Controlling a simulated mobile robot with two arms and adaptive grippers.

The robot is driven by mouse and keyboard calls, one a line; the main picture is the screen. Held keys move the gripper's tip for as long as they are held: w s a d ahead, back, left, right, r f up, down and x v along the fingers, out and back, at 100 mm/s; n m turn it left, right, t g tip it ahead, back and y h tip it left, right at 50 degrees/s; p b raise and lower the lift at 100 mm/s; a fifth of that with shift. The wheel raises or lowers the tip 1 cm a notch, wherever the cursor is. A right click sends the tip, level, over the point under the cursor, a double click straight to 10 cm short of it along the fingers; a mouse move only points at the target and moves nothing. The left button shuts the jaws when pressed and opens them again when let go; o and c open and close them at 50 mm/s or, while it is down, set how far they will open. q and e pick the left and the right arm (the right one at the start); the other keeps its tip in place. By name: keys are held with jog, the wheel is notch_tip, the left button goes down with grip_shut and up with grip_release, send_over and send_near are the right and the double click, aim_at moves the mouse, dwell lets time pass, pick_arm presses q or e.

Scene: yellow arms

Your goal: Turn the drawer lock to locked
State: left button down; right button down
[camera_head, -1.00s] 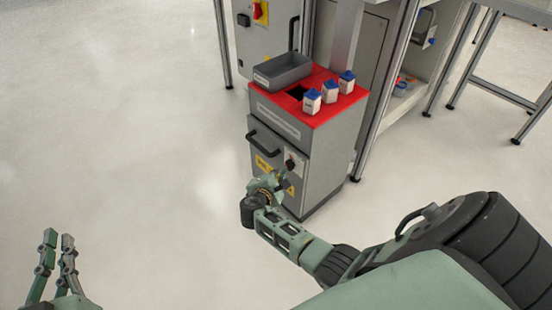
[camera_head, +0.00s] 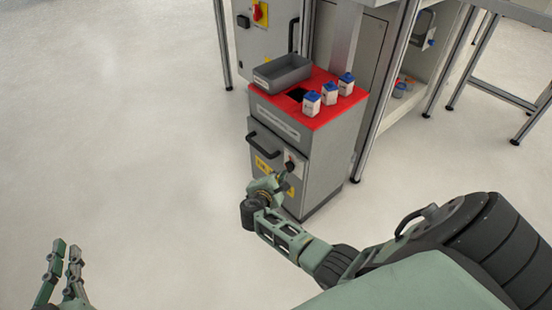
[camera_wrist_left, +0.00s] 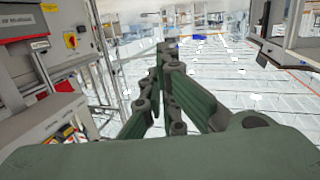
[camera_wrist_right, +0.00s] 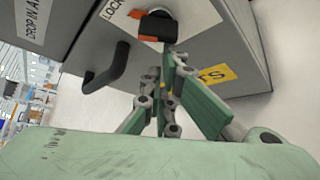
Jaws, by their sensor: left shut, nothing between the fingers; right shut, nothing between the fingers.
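The drawer lock is a black knob (camera_wrist_right: 158,26) with orange marks on a pale plate, on the front of the grey cabinet. In the head view the knob (camera_head: 290,166) sits right of the drawer handle. My right gripper (camera_wrist_right: 170,52) is shut and empty, its fingertips just below the knob in the right wrist view; whether they touch it I cannot tell. The right gripper (camera_head: 283,177) also shows in the head view. A label beside the knob is partly readable as "LOCK". My left gripper (camera_head: 66,250) is shut and empty, low at the left.
The grey cabinet (camera_head: 325,165) has a black drawer handle (camera_head: 263,146) and a red top (camera_head: 322,118). A grey bin (camera_head: 282,72) and three white bottles with blue caps, one here (camera_head: 329,94), stand on top. Metal frames stand behind. The floor at left is clear.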

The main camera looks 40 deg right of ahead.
pick_arm(q)
notch_tip(320, 180, down, 7)
jog(key=s+a+g+y+p, duration=0.1)
jog(key=s+g, duration=0.1)
jog(key=g, duration=0.2)
jog(key=shift+s+a, duration=0.3)
jog(key=shift+s, duration=0.05)
dwell(0.5)
